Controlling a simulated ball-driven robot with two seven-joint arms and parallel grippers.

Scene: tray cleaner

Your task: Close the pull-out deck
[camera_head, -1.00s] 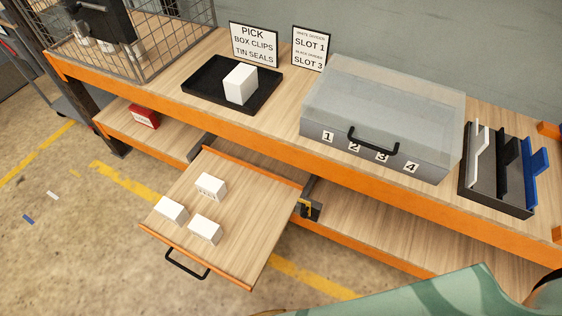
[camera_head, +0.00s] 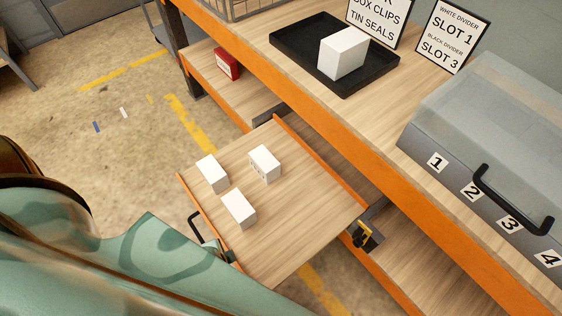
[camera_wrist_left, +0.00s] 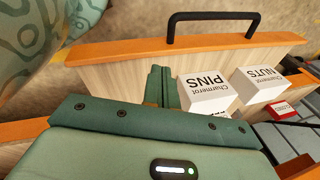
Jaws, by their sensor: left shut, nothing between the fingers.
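The pull-out deck (camera_head: 300,205) is a wooden board with orange edges, extended from under the workbench. Its black handle (camera_head: 194,228) is on the outer edge, partly hidden by my green patterned left arm. Three white boxes (camera_head: 239,208) stand on the deck. In the left wrist view the handle (camera_wrist_left: 212,25) arches beyond the orange edge (camera_wrist_left: 185,46). My left gripper (camera_wrist_left: 160,85) is shut and empty over the wood, beside the white PINS box (camera_wrist_left: 205,90); the handle is apart from its fingers. My right gripper is not in view.
The orange-edged workbench (camera_head: 330,118) carries a black tray (camera_head: 290,50) with a white box, two signs, and a grey numbered case (camera_head: 455,165). A yellow latch piece (camera_head: 361,236) is by the deck's side. A red box (camera_head: 227,64) sits on the lower shelf. Floor at left is open.

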